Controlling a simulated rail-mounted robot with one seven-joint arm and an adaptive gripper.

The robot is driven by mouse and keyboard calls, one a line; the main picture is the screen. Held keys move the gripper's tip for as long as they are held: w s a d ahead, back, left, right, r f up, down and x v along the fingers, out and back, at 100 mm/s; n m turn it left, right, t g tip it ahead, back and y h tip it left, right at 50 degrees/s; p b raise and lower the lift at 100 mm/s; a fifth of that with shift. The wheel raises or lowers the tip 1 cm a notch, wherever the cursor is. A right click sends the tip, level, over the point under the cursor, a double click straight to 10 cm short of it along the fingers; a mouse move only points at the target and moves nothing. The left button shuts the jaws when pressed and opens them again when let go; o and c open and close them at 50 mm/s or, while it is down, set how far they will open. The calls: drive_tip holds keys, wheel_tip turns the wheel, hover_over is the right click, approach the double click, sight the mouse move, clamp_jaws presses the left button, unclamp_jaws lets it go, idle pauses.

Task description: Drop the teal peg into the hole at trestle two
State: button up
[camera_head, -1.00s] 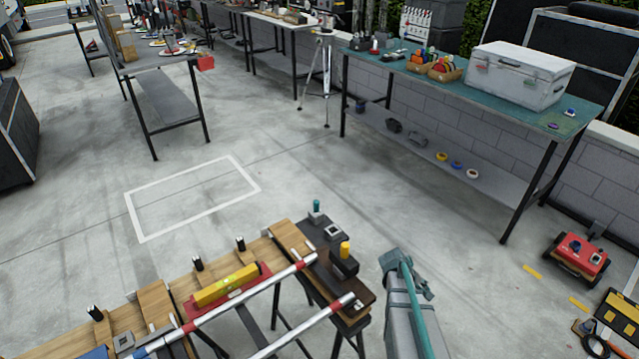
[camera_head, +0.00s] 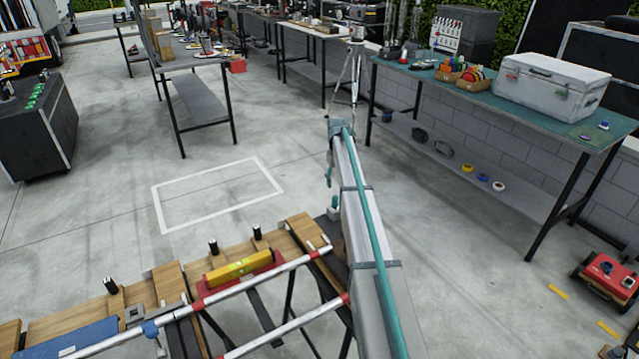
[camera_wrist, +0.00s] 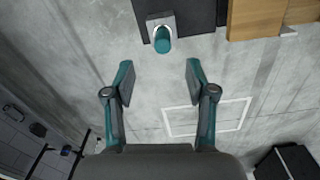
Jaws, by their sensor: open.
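The teal peg (camera_wrist: 162,42) stands in a pale grey block (camera_wrist: 160,24) on a dark board in the wrist view, just beyond my fingertips and roughly centred between them. My gripper (camera_wrist: 160,78) is open and empty, its teal fingers spread on either side. In the head view my gripper (camera_head: 329,170) hangs at the end of my raised arm, over the far end of the trestle. No hole is visible; my arm covers much of that trestle end.
A wooden trestle top holds a yellow level (camera_head: 239,268), dark upright pegs (camera_head: 213,246) and red-banded pipes (camera_head: 265,267). A teal-topped bench (camera_head: 470,90) with a white case (camera_head: 553,83) stands right. The floor around the white rectangle (camera_head: 218,195) is clear.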

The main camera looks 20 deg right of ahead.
sight(335, 197)
drive_tip(key=shift+w+a+r, duration=0.15)
drive_tip(key=shift+w, duration=0.15)
wheel_tip(335, 197, down, 11)
drive_tip(key=shift+r+p, duration=0.2)
drive_tip(key=shift+p, duration=0.9)
drive_tip(key=c, duration=1.1)
